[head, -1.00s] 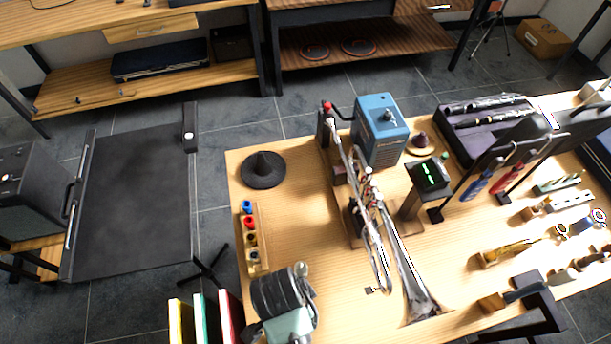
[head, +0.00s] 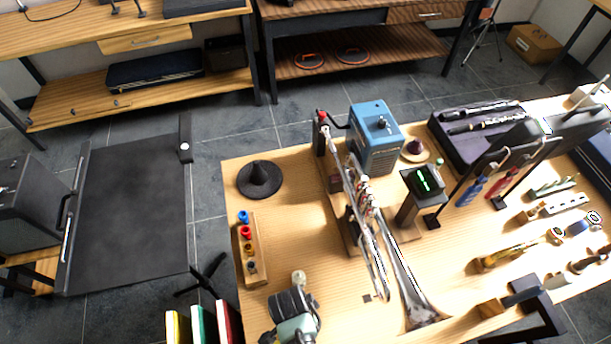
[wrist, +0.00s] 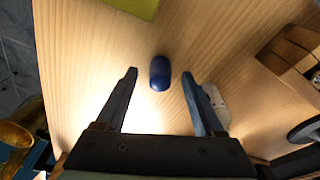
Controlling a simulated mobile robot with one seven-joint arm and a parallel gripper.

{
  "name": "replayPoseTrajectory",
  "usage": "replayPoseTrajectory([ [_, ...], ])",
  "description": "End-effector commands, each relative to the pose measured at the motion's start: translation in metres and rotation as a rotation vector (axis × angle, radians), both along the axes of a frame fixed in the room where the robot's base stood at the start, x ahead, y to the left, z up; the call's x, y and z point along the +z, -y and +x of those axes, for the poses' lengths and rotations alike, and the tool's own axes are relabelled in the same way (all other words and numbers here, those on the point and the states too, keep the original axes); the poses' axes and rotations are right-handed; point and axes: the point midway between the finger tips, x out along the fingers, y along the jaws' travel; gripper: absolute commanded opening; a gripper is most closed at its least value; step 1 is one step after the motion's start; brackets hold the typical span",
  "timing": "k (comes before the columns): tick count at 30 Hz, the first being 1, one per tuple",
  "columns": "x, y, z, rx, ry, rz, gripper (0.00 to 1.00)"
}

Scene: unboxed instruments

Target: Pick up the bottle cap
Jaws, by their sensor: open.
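A small, rounded dark blue bottle cap (wrist: 160,73) lies on the pale wood tabletop (wrist: 85,45) in the wrist view. My gripper (wrist: 159,76) is open, with one dark finger on each side of the cap. The cap sits at about the level of the fingertips in the picture, with bare wood showing between it and both fingers. Nothing is held. I cannot make out this cap or my gripper for certain in the head view.
In the wrist view, a pale object (wrist: 216,104) lies by the right finger, wooden blocks (wrist: 293,50) stand right, and a green-yellow item (wrist: 134,6) lies at the top. A brass piece (wrist: 15,137) shows lower left. In the head view, a trumpet (head: 400,285) crosses the bench.

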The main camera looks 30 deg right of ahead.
Motion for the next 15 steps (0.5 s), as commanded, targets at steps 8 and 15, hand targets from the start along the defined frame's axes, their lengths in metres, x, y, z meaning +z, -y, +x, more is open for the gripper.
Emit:
replayPoseTrajectory([
  [8,-0.0025,0.0004,0.0004,0.0,0.001,0.0,0.7],
  [15,-0.0023,0.0003,0.0002,0.0,0.001,0.0,0.28],
])
